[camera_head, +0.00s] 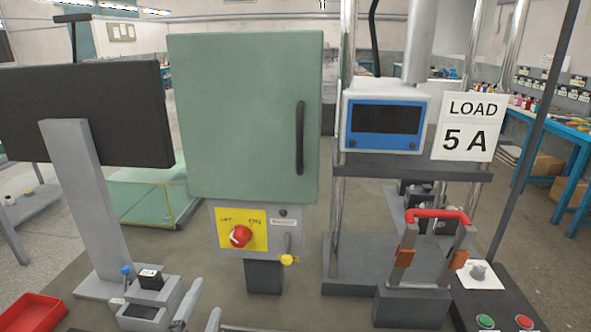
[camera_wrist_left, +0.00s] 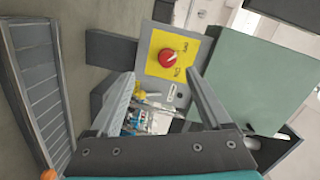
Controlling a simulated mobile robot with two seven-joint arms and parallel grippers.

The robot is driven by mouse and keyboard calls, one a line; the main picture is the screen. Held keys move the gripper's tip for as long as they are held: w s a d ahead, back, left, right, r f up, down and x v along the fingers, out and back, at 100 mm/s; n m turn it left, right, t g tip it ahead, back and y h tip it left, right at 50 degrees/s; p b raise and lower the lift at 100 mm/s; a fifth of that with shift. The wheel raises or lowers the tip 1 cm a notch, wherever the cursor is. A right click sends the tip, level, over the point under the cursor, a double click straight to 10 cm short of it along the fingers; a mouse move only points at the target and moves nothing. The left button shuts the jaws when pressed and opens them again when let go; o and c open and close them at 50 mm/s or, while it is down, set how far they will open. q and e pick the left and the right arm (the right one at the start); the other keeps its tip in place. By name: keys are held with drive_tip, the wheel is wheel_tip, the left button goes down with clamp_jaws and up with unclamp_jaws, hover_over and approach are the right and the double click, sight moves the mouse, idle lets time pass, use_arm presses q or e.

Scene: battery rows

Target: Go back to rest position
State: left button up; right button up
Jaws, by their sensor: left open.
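My left gripper (camera_head: 202,292) shows at the bottom of the head view, left of centre. Its two grey fingers are apart, with nothing between them. In the left wrist view the open fingers (camera_wrist_left: 165,85) frame a gap, with the yellow panel and red knob beyond them. The gripper stands in front of and below the green cabinet (camera_head: 245,120) and does not appear to touch anything. My right gripper is not in view.
A red rotary knob (camera_head: 240,236) sits on a yellow plate under the cabinet. At the left are a black monitor (camera_head: 80,115), a small grey device (camera_head: 145,305) and a red tray (camera_head: 30,312). A press-like station with a red handle (camera_head: 437,214) stands at the right.

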use_arm(q)
drive_tip(key=s+d+f+n+g, duration=0.2)
drive_tip(key=s+f+n+g, duration=0.45)
drive_tip(key=s, duration=0.45)
drive_tip(key=s+d+f+n+g, duration=0.1)
drive_tip(key=s+f+n+g, duration=0.55)
drive_tip(key=s, duration=0.45)
wheel_tip(320, 180, down, 21)
drive_tip(key=s+m+g, duration=0.1)
drive_tip(key=s+g, duration=0.1)
drive_tip(key=s+a+f+g, duration=0.1)
drive_tip(key=s+a+f, duration=0.1)
drive_tip(key=s+f, duration=1.1)
drive_tip(key=shift+s+a+h, duration=0.3)
drive_tip(key=shift+s+a, duration=0.1)
drive_tip(key=shift+s, duration=0.5)
